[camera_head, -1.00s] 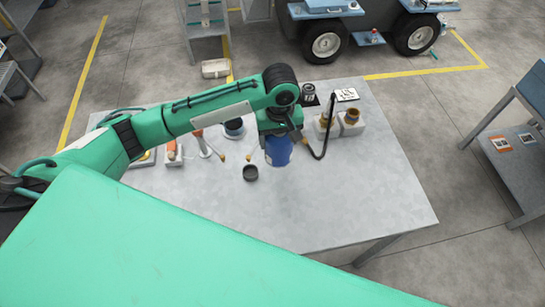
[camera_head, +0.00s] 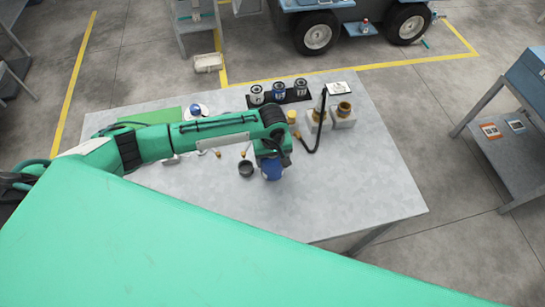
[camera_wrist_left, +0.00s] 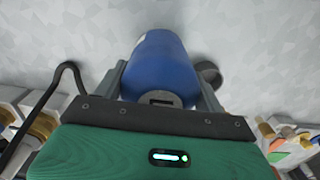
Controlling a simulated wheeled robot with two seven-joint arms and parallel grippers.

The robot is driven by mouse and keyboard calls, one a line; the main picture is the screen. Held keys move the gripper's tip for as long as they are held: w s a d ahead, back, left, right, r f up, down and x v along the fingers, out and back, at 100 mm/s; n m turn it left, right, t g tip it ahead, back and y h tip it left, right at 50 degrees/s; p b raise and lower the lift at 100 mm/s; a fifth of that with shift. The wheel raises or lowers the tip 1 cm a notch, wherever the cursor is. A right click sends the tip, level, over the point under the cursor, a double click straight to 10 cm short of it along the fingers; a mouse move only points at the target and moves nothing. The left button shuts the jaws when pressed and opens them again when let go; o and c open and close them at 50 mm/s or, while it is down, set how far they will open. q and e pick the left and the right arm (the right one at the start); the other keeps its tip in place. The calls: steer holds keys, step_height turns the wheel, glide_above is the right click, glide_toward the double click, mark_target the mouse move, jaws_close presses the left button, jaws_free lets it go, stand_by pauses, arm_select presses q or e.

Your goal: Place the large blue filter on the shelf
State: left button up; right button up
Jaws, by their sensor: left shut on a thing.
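The large blue filter (camera_head: 271,170) is a blue cylinder near the middle of the table. My left gripper (camera_head: 270,154) is shut on it from above. In the left wrist view the filter (camera_wrist_left: 165,60) sits between the two grey fingers of the gripper (camera_wrist_left: 162,85). I cannot tell how far its base is from the tabletop. A grey stand with a lower shelf (camera_head: 520,165) is at the right, apart from the table; cards lie on its lower level. My right gripper is out of view.
A black cup (camera_head: 246,170) stands on the grey table (camera_head: 350,205) just left of the filter. Several small filters stand on a black tray (camera_head: 297,97) at the back. The table's front right is clear.

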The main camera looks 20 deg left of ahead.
arm_select(q)
steer(key=o, duration=1.3)
